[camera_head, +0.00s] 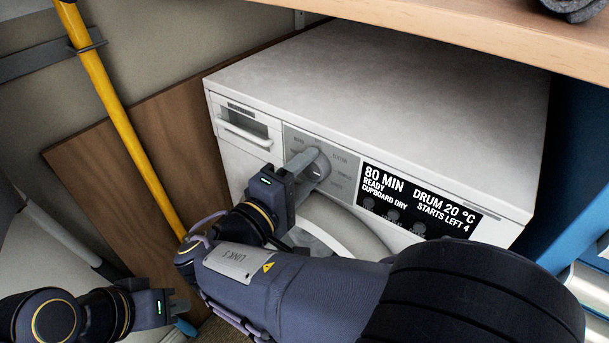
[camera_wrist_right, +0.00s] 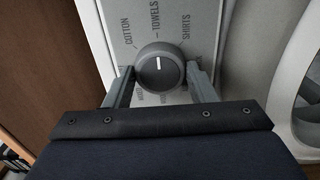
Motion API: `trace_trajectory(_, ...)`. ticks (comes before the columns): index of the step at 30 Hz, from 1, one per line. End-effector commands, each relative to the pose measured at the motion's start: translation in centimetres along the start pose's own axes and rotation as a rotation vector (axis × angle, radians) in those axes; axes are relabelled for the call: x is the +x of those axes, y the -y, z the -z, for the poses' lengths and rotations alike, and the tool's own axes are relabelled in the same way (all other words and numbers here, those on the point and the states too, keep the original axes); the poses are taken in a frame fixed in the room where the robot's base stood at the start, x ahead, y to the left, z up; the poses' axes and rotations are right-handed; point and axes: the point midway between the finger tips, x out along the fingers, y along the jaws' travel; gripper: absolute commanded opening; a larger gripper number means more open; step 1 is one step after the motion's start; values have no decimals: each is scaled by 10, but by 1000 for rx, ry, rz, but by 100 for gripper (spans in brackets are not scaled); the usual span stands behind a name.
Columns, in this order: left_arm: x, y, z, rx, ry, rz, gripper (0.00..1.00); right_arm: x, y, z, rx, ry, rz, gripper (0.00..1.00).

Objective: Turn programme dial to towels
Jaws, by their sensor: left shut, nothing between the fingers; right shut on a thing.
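The programme dial (camera_wrist_right: 160,65) is a round dark grey knob on the machine's grey panel, with printed labels around it. The TOWELS label (camera_wrist_right: 155,20) is above it in the right wrist view, between COTTON and SHIRTS. The dial's white mark points up, roughly toward TOWELS. My right gripper (camera_wrist_right: 161,82) is shut on the dial, one finger on each side. In the head view the dial (camera_head: 319,166) shows beside the right gripper (camera_head: 303,164). My left gripper (camera_head: 180,304) is shut and empty, low at the left, away from the machine.
The white machine (camera_head: 400,90) has a drawer (camera_head: 245,130) left of the dial and a display (camera_head: 415,203) reading 80 MIN, READY, CUPBOARD DRY. A wooden shelf (camera_head: 460,25) overhangs it. A yellow pole (camera_head: 120,120) stands at the left. A blue cabinet (camera_head: 575,200) is at the right.

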Motion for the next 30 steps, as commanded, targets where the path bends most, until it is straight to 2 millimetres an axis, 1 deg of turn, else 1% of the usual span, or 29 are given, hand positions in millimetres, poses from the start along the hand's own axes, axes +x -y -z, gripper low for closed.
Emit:
trace_trajectory(10, 0, 0, 0, 0, 0, 0, 0, 0, 1, 0, 0, -1, 3, 28)
trace_trajectory(11, 0, 0, 0, 0, 0, 0, 0, 0, 1, 0, 0, -1, 3, 52)
trace_trajectory(15, 0, 0, 0, 0, 0, 0, 0, 0, 1, 0, 0, -1, 2, 70)
trace_trajectory(16, 0, 0, 0, 0, 0, 0, 0, 0, 1, 0, 0, 0, 2, 72)
trace_trajectory(30, -1, 0, 0, 0, 0, 0, 0, -1, 0, 3, 1, 1, 0, 72)
